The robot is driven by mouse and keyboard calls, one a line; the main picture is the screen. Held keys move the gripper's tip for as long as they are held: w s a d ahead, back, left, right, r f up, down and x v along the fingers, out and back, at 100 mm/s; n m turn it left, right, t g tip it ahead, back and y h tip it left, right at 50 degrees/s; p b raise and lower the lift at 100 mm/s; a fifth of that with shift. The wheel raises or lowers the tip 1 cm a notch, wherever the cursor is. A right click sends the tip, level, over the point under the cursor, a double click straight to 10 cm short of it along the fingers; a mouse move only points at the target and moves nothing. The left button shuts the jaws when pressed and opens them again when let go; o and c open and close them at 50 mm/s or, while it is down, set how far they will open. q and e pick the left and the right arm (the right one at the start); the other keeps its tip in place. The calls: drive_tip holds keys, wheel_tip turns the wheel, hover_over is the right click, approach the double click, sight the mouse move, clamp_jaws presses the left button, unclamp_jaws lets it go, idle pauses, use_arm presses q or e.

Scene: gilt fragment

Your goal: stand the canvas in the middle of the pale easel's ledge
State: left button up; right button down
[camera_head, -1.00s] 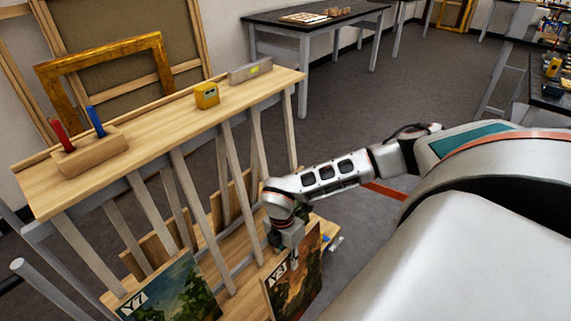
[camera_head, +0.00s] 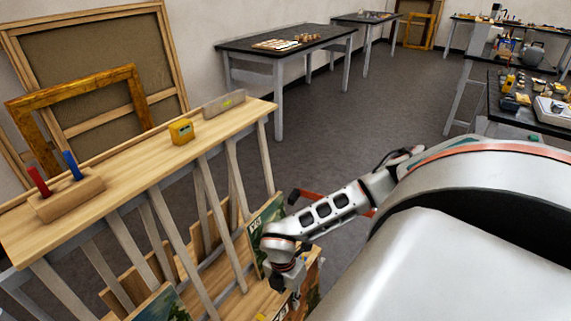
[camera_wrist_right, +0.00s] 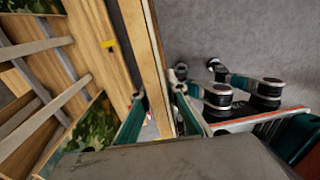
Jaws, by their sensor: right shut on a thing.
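My right gripper (camera_head: 290,279) is low in front of the wooden rack in the head view, fingers pointing down. It is shut on a canvas (camera_head: 312,290), which shows orange-brown and is mostly hidden by the gripper and arm. In the right wrist view, the canvas's wooden edge (camera_wrist_right: 152,75) runs between the two teal fingers of the gripper (camera_wrist_right: 160,110). Another canvas (camera_head: 262,226), green with a white label, stands in the rack behind the gripper. I see no pale easel in these frames. My left gripper is out of view.
The slatted rack (camera_head: 135,167) has a wooden top carrying a yellow box (camera_head: 181,131), a grey level (camera_head: 224,103) and a block with red and blue handles (camera_head: 66,196). A further canvas (camera_head: 160,304) stands lower left. Dark tables (camera_head: 290,42) stand behind; the floor (camera_head: 360,120) between is clear.

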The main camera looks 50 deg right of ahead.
drive_tip(key=shift+s+d+p, duration=0.15)
drive_tip(key=shift+s+p, duration=0.35)
drive_tip(key=shift+s, duration=0.7)
drive_tip(key=shift+s+d+p, duration=0.15)
drive_tip(key=shift+s+p, duration=0.35)
drive_tip(key=shift+s, duration=0.65)
